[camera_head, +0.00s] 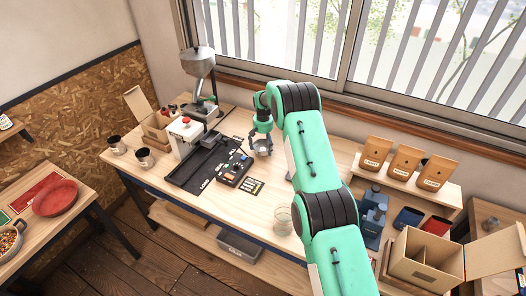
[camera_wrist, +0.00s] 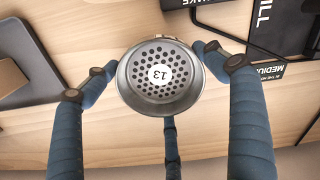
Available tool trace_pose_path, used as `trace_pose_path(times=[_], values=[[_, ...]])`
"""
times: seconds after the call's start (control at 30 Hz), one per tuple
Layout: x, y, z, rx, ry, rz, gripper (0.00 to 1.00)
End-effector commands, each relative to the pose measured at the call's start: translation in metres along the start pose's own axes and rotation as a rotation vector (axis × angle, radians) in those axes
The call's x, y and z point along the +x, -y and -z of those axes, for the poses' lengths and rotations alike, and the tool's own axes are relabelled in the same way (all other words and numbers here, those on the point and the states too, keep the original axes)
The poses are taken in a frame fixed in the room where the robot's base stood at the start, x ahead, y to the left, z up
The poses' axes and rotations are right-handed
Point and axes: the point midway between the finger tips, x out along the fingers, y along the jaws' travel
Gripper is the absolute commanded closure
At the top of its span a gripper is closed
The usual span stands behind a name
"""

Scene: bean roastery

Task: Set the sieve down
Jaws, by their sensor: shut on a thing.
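The sieve (camera_wrist: 160,104) is a small round metal cup with a perforated bottom and a white label reading 13. In the wrist view it sits between the fingers of my gripper (camera_wrist: 160,72), with dark blue fingers on both sides and a third below it. My gripper is shut on the sieve. In the head view the sieve (camera_head: 262,149) shows as a small silvery cup under my gripper (camera_head: 262,141), at the wooden workbench (camera_head: 222,204). I cannot tell whether its base touches the bench top.
A black case (camera_head: 234,169) and a dark mat (camera_head: 196,166) lie left of the sieve. A machine with a metal hopper (camera_head: 198,62) stands behind them. Coffee bags (camera_head: 405,161) stand on a shelf at right.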

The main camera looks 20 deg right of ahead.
Motion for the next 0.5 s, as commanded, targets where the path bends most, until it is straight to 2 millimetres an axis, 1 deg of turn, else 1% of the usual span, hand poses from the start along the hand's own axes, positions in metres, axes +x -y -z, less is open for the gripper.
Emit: trace_pose_path(times=[0.3, 0.4, 0.5], values=[[0.026, 0.0, -0.001, 0.0, 0.001, 0.0, 0.44], [0.032, 0.0, -0.001, 0.0, 0.0, 0.0, 0.44], [0.033, 0.0, -0.001, 0.0, -0.001, 0.0, 0.44]])
